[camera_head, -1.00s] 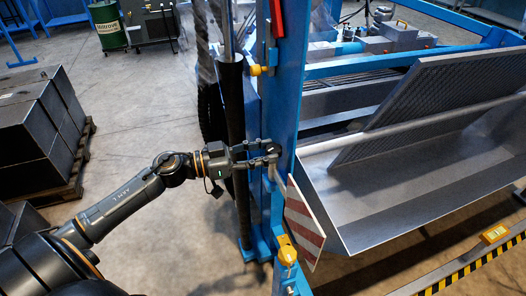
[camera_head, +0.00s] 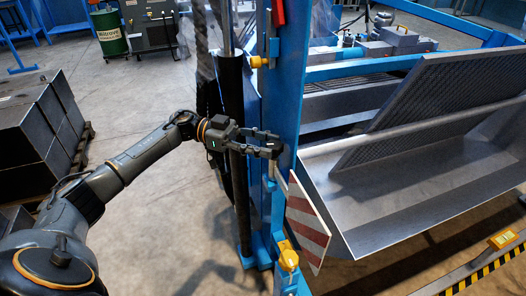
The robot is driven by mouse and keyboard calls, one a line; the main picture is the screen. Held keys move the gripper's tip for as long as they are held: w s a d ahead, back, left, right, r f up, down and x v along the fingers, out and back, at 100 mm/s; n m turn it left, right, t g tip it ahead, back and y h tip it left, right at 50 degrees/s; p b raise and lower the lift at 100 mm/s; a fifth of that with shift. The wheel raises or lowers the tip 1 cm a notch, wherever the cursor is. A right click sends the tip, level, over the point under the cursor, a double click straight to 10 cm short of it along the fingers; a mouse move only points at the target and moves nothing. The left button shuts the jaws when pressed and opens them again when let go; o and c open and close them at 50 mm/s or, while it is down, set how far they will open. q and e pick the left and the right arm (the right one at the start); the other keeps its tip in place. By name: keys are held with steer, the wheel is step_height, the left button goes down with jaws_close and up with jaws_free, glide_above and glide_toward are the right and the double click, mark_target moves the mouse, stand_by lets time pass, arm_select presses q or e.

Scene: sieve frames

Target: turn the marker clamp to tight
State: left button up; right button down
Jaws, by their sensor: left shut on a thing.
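My left gripper (camera_head: 276,146) reaches in from the left. Its fingertips are at the face of the blue post (camera_head: 285,110), shut on a small part there. I take this part to be the marker clamp; the fingers hide most of it, so I cannot read its setting. The red-and-white striped marker plate (camera_head: 307,228) hangs tilted just below the fingers, beside the post. My right gripper is not in view.
A yellow knob (camera_head: 288,258) sits low on the post and a yellow fitting (camera_head: 258,62) higher up. A dark vertical cylinder (camera_head: 233,150) stands left of the post. A metal trough (camera_head: 400,205) lies to the right. Dark blocks (camera_head: 35,130) stand on the left floor.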

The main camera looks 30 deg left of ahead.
arm_select(q)
steer(key=shift+w+m+g+b, duration=0.25)
steer(key=shift+m+g+b, duration=0.5)
steer(key=shift+g, duration=0.75)
steer(key=o, duration=1.2)
steer(key=shift+w+a, duration=0.1)
steer(key=shift+a, duration=3.9)
